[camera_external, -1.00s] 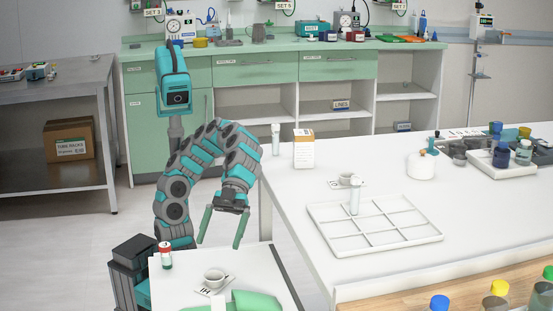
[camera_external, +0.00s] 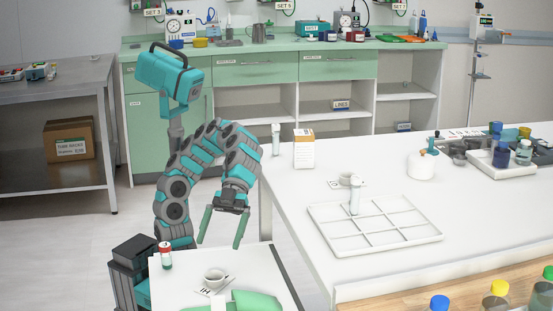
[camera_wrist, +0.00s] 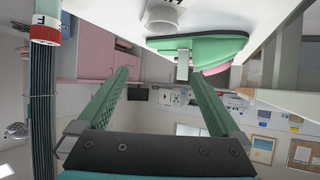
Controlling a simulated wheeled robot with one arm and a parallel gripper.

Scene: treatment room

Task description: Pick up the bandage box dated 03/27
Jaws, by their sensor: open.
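No other clear bandage box shows. My gripper (camera_external: 220,243) is open and empty, pointing down above the small white side table, well left of and nearer than the box. In the wrist view its two green fingers (camera_wrist: 160,73) are spread with nothing between them; the box is not visible there.
The side table (camera_external: 188,291) holds a red-capped bottle (camera_external: 166,255), a cup (camera_external: 214,275) on a card and a green rounded item (camera_external: 262,301). On the big table (camera_external: 285,190) are a white vial (camera_external: 276,140), another cup and a divided tray (camera_external: 428,234).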

